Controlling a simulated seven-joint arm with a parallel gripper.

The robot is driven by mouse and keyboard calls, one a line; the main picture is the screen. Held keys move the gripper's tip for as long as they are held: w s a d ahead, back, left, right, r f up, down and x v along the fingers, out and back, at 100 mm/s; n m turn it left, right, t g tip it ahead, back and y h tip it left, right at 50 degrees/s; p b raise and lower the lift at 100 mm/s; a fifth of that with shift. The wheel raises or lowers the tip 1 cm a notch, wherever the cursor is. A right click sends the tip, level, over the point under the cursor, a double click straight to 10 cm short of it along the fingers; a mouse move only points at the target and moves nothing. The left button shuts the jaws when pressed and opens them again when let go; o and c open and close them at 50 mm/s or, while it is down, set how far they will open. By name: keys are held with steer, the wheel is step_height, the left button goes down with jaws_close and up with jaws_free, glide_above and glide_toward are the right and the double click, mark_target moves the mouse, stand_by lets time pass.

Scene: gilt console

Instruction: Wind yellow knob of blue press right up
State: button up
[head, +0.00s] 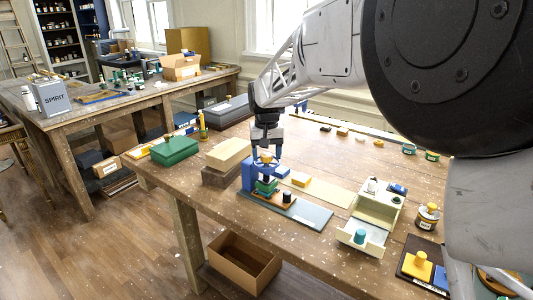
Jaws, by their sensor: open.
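The blue press (248,176) stands near the middle of the wooden table, upright on a blue-grey mat (310,214). Its small yellow knob (266,157) is at the top. My gripper (267,154) points down over the press with its fingers apart around the knob's level. I cannot tell whether the fingers touch the knob. Below the knob, a green block (266,187) sits in the press above a brown base. The press's screw is mostly hidden at this size.
A black-topped piece (287,197) stands close to the press's right. A cream drawer box (375,208) with an open drawer is further right. Stacked blocks (229,154) and a green box (174,150) are left. An open carton (243,263) sits below the table edge.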

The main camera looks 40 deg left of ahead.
mark_target(268, 155)
steer(key=shift+r, duration=0.15)
steer(key=shift+r, duration=3.8)
steer(key=shift+d, duration=0.2)
steer(key=s+d+r+m+t, duration=0.1)
steer(key=s+d+r+m, duration=0.1)
steer(key=d, duration=1.7)
steer(key=s+d+r+m, duration=0.1)
steer(key=d+r+m, duration=0.1)
steer(key=d, duration=1.7)
steer(key=s+d+f+m+t, duration=0.1)
steer(key=s+d, duration=0.4)
steer(key=d, duration=0.3)
steer(key=s+d+f+m, duration=0.1)
steer(key=s+d, duration=0.4)
steer(key=d, duration=0.3)
steer(key=s+d+f+m, duration=0.1)
steer(key=s+d+f, duration=0.3)
steer(key=s, duration=0.3)
steer(key=s+d+f+m, duration=0.1)
steer(key=s+d+f, duration=0.3)
steer(key=s+d, duration=0.2)
steer(key=shift+s+d+m+t, duration=0.3)
steer(key=shift+s+m, duration=0.1)
steer(key=shift+s, duration=0.35)
